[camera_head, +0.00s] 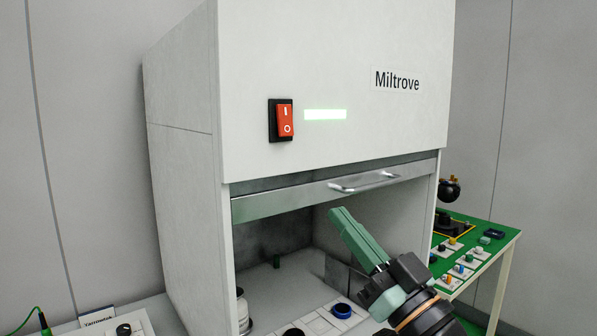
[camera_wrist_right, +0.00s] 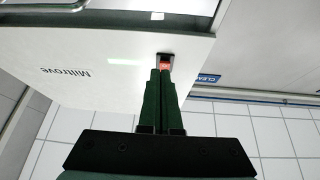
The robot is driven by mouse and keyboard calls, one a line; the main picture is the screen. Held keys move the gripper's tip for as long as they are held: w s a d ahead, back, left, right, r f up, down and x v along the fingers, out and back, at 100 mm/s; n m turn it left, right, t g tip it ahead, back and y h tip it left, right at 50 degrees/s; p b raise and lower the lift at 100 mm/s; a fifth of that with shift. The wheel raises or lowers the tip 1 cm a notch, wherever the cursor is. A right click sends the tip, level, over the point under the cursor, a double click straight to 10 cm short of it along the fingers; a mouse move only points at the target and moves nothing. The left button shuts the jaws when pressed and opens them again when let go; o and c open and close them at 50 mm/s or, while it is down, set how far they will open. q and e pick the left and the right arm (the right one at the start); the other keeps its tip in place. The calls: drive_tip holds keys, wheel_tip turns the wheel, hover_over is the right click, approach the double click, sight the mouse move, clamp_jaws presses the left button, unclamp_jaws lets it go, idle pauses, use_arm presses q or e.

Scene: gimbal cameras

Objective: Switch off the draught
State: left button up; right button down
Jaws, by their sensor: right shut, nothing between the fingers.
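A red rocker switch (camera_head: 284,120) in a black frame sits on the front of the white cabinet (camera_head: 340,60) marked Miltrove. It has I at the top and O at the bottom; I cannot tell which half is pressed in. A pale green light strip (camera_head: 325,114) glows to its right. My right gripper (camera_head: 338,212) has its green fingers shut and empty, in front of the cabinet, below and right of the switch. In the right wrist view the fingertips (camera_wrist_right: 160,72) point towards the switch (camera_wrist_right: 165,60), which they partly cover. My left gripper is not in view.
A metal-edged sash with a bar handle (camera_head: 364,182) hangs above the cabinet's open bay. Inside stand a white bottle (camera_head: 243,311) and a blue-ringed item (camera_head: 341,310). A green-topped table (camera_head: 476,248) with small parts stands right. The space before the switch looks clear.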

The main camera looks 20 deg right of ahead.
sight(285, 129)
drive_tip(key=shift+n+t+y, duration=0.4)
drive_tip(key=shift+n+y, duration=0.1)
drive_tip(key=shift+y, duration=0.3)
drive_tip(key=s+r, duration=0.1)
drive_tip(key=r, duration=0.1)
drive_tip(key=s+r, duration=0.2)
drive_tip(key=shift+s+r, duration=0.1)
drive_tip(key=shift+r, duration=0.15)
drive_tip(key=shift+w+a+f+p+x, duration=0.1)
drive_tip(key=shift+w+f+p+x, duration=0.3)
drive_tip(key=shift+x, duration=1.75)
drive_tip(key=shift+w+a+f+p+x, duration=0.1)
drive_tip(key=shift+f+p+x, duration=0.45)
drive_tip(key=shift+x, duration=1.6)
drive_tip(key=shift+w+a+f+p+x, duration=0.2)
drive_tip(key=shift+p+x, duration=0.55)
drive_tip(key=shift+x, duration=1.4)
drive_tip(key=shift+d, duration=0.1)
